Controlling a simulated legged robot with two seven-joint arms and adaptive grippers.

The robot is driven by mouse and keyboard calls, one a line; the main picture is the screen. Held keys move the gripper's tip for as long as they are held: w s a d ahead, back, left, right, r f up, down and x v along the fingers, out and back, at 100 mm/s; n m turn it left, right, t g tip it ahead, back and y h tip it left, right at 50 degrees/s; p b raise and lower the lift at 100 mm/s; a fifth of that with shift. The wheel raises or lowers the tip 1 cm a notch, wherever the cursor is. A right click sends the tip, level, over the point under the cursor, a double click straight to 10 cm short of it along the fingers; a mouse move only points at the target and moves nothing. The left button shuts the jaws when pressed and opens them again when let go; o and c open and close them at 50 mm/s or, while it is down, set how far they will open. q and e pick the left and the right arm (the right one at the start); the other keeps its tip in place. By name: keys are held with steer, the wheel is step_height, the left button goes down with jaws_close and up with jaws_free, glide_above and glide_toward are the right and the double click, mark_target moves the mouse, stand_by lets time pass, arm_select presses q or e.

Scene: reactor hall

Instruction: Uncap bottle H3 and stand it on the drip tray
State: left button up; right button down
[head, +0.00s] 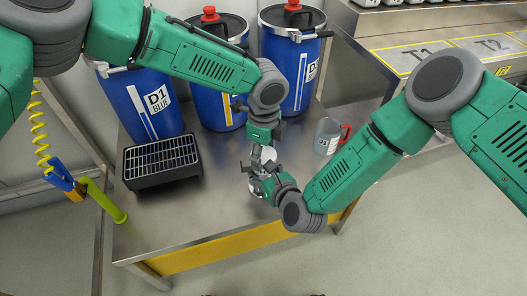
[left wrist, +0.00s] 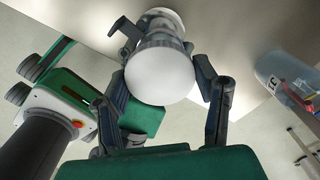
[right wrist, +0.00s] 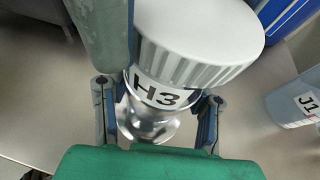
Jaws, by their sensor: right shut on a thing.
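Bottle H3 (right wrist: 160,93) has a white ribbed cap (right wrist: 205,45) on it; the cap's round top (left wrist: 160,75) faces the left wrist camera. In the head view the bottle is mostly hidden between my grippers, above the steel table. My right gripper (head: 258,181) is shut on the bottle's body below the cap. My left gripper (head: 262,150) is above, its fingers on either side of the cap, apparently open with a small gap; contact is hard to tell. The drip tray (head: 160,178), black with a slotted grille, stands empty at the table's left.
A grey jug J1 (head: 326,140) with a red handle stands right of my grippers. Blue drums, one labelled D1 (head: 146,108), stand along the back. A yellow coiled hose (head: 38,120) hangs at left. The table (head: 200,220) is clear in front of the tray.

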arm_select(q)
steer(key=n, duration=0.6)
steer(key=o, duration=1.3)
arm_select(e)
steer(key=shift+s, duration=0.1)
arm_select(q)
steer(key=shift+s+d, duration=0.15)
steer(key=shift+r, duration=0.15)
